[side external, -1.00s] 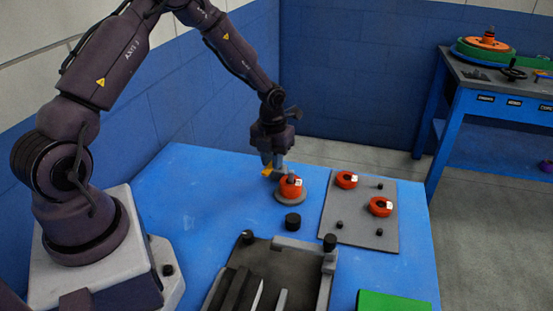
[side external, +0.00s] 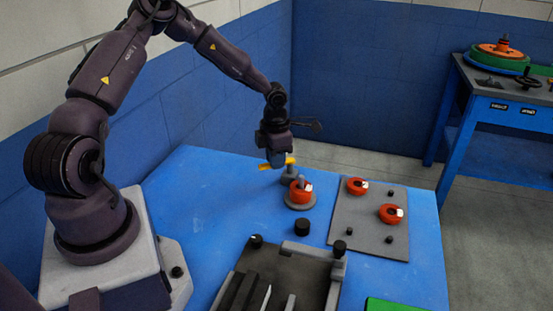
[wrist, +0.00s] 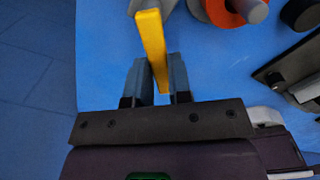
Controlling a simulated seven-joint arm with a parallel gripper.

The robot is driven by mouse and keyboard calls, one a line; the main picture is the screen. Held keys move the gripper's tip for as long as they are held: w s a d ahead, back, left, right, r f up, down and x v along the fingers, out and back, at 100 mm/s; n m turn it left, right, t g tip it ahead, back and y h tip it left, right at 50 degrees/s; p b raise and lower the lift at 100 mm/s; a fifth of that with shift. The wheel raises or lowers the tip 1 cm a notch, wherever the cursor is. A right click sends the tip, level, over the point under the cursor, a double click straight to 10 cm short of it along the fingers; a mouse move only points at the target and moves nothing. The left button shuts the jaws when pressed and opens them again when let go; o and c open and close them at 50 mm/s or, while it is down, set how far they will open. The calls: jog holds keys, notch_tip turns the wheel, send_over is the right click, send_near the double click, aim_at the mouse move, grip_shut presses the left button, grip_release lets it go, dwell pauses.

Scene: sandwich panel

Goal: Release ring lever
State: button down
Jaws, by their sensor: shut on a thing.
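A yellow lever (side external: 290,160) sticks out on both sides of my gripper (side external: 277,163) in the side view. In the wrist view my gripper (wrist: 156,82) has its two blue-grey fingers on either side of the yellow lever (wrist: 151,42), shut on it. The lever's far end meets a grey part (wrist: 145,5) at the top edge. In the side view a short grey post (side external: 289,176) stands under the lever. Just in front is a red ring (side external: 300,194) on a round grey base (side external: 299,205). How the lever joins the post is too small to tell.
A grey plate (side external: 365,240) with two red rings and small black pegs lies to the right. A black knob (side external: 302,226) and a dark slotted fixture (side external: 273,262) stand in front. A green block (side external: 398,304) is at the front edge. The blue table's left side (side external: 195,200) is clear.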

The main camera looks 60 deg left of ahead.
jog(key=shift+a, duration=0.1)
dwell(0.4)
jog(key=c, duration=1)
grip_release()
jog(key=shift+c, duration=0.2)
jog(key=shift+r, duration=3.8)
jog(key=shift+c, duration=0.3)
